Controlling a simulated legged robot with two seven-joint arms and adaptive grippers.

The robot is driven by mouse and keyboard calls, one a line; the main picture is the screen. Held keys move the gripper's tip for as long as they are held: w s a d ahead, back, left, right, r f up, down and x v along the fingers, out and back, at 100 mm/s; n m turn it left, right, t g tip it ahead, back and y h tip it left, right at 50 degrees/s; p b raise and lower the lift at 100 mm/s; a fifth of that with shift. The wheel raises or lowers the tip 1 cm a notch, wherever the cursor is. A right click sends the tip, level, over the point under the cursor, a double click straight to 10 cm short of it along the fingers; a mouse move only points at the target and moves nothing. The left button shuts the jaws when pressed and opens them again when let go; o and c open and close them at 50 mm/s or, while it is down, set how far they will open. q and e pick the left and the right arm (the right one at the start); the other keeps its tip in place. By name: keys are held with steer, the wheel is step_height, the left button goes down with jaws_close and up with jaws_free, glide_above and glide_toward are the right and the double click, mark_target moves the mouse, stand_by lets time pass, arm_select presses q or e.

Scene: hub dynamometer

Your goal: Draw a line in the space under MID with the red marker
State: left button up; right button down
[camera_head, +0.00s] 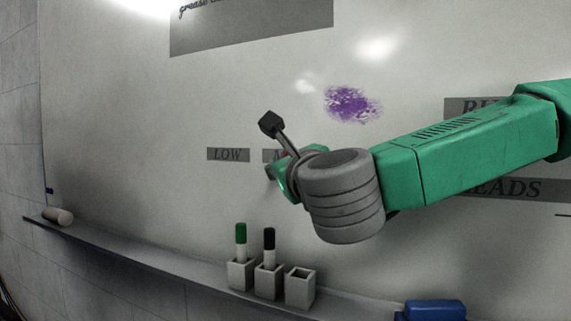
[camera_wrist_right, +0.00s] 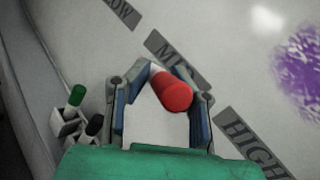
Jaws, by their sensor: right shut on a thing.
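The red marker (camera_wrist_right: 177,93) is held between the fingers of my right gripper (camera_wrist_right: 162,102), its red end facing the wrist camera. My right gripper (camera_head: 281,172) is at the whiteboard beside the MID label (camera_head: 269,156), which my arm mostly hides in the head view. In the right wrist view the MID label (camera_wrist_right: 176,58) lies just beyond the fingertips. The space under MID is largely covered by my gripper. I cannot tell whether the marker tip touches the board, and no red line shows. My left gripper is not in view.
LOW (camera_head: 228,154) is left of MID, and HIGH (camera_wrist_right: 250,142) shows in the wrist view. A purple scribble (camera_head: 351,104) is above. On the ledge (camera_head: 130,250) stand a green marker (camera_head: 240,240), a black marker (camera_head: 268,245), an empty holder (camera_head: 300,287) and a blue eraser (camera_head: 434,310).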

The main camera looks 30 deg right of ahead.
steer(key=shift+w+a, duration=0.4)
steer(key=shift+w, duration=0.15)
steer(key=shift+w, duration=0.1)
steer(key=shift+w+a+b, duration=0.4)
steer(key=s+a+b, duration=0.2)
steer(key=s+a, duration=0.3)
steer(key=a, duration=0.2)
steer(key=shift+s, duration=0.3)
steer(key=shift+a, duration=0.1)
stand_by(0.8)
